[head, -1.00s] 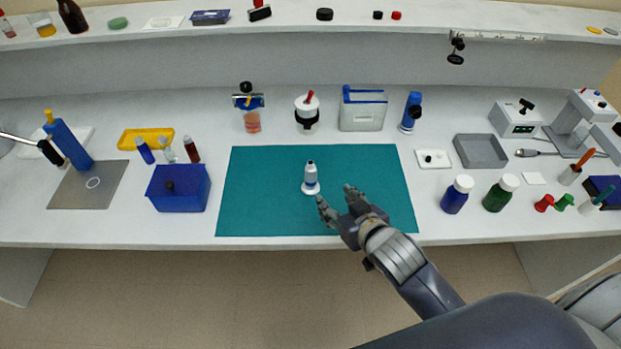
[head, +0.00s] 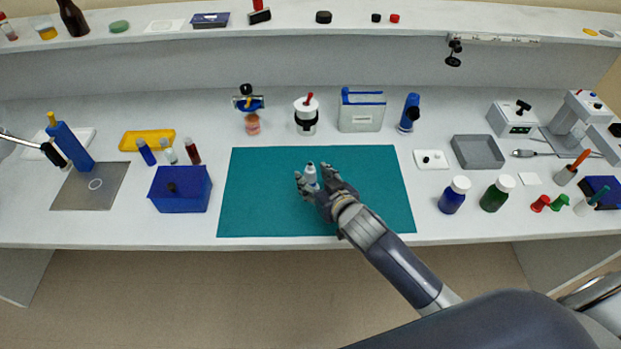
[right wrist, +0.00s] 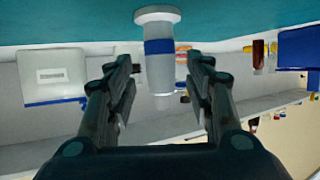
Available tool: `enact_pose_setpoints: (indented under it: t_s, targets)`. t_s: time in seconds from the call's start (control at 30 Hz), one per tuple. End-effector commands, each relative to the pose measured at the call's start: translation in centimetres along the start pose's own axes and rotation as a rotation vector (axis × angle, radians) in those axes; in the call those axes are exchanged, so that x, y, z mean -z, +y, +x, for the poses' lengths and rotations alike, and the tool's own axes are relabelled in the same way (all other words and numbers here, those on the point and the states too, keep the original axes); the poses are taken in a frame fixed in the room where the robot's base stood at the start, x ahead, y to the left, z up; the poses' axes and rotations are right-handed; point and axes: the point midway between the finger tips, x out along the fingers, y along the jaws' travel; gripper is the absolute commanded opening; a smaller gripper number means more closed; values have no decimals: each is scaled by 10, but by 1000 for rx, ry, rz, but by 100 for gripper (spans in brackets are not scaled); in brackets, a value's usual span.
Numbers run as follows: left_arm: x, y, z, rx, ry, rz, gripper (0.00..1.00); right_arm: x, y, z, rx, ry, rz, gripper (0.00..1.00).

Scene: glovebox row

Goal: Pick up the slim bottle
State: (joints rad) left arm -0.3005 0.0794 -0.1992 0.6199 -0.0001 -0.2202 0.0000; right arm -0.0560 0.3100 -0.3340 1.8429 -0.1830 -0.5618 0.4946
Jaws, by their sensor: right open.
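The slim bottle (head: 311,174) is pale with a darker tip and stands upright on the teal mat (head: 260,205). In the right wrist view, the slim bottle (right wrist: 160,70) shows a blue band and a wide white foot, upside down in the picture. My right gripper (head: 314,180) is open, with its fingers around the upper part of the bottle in the head view. In the right wrist view, the right gripper (right wrist: 160,80) has one finger on each side of the bottle, with gaps between. The bottle's lower part is hidden by the gripper in the head view. My left gripper is not in view.
A blue box (head: 180,190) stands left of the mat. A blue bottle (head: 454,195) and a green bottle (head: 497,193) stand to its right. The rest of the mat is clear.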

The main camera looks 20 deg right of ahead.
Motion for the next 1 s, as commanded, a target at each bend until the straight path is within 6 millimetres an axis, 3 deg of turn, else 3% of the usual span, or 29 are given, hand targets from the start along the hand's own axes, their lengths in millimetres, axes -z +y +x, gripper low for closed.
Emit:
enact_pose_setpoints:
  t_s: [0.2,0.5,0.53,0.73,1.0]
  targets:
    - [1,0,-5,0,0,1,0,0,-1,23,0,2,1,48]
    - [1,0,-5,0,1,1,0,-1,-1,27,0,1,1,48]
    - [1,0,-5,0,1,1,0,-1,-1,27,0,1,1,46]
    - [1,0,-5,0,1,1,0,-1,-1,26,0,1,1,1]
    - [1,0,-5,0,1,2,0,-1,-1,26,0,1,1,0]
